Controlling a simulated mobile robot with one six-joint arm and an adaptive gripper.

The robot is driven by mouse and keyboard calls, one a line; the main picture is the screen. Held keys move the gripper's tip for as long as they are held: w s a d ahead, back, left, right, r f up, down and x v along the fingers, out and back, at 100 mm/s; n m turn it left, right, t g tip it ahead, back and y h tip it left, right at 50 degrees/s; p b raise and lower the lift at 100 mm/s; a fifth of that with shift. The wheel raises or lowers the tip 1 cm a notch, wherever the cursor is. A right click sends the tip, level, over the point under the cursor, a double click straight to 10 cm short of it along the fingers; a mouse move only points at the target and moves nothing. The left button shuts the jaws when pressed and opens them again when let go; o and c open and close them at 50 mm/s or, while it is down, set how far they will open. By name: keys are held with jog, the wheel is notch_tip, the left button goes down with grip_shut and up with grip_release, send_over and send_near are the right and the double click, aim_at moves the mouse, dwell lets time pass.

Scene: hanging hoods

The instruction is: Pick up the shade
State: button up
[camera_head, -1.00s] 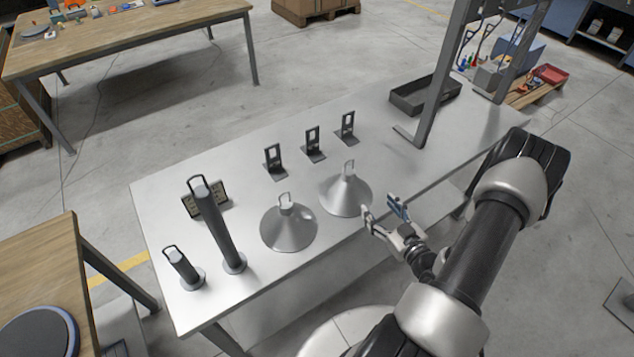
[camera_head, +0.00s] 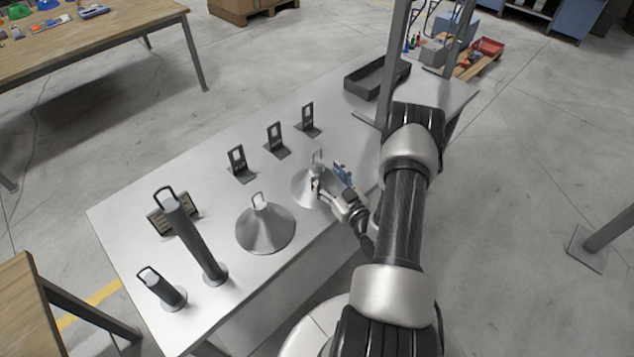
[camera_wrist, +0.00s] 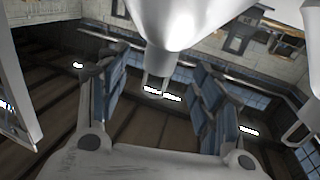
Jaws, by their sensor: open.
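Two silver cone-shaped shades with loop handles on top stand on the metal table. The right shade (camera_head: 303,188) is partly covered by my gripper (camera_head: 329,178). The left shade (camera_head: 265,232) stands clear of it. My gripper is open, its fingers near the upper part of the right shade. In the wrist view, a silver cone (camera_wrist: 165,25) with a small loop at its tip comes in from the top. The loop appears between the two blue-padded fingers of my gripper (camera_wrist: 160,95); I cannot tell whether they touch it.
A tall cylinder (camera_head: 196,240) and a short one (camera_head: 163,291), both with loops, stand at the left. Three dark brackets (camera_head: 277,142) line the back. A dark tray (camera_head: 365,82) and an upright post (camera_head: 394,55) stand at the right. Bare table (camera_head: 115,225) shows at the far left.

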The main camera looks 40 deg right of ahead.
aim_at(320, 169)
jog(key=w, duration=0.3)
jog(key=w+b, duration=0.1)
jog(key=shift+w+d+f, duration=0.15)
jog(key=shift+d, duration=0.2)
jog(key=shift+w+d, duration=0.15)
jog(key=shift+w, duration=0.35)
jog(key=shift+c, duration=0.5)
jog(key=shift+s+f, duration=0.1)
jog(key=shift+f, duration=0.05)
grip_shut()
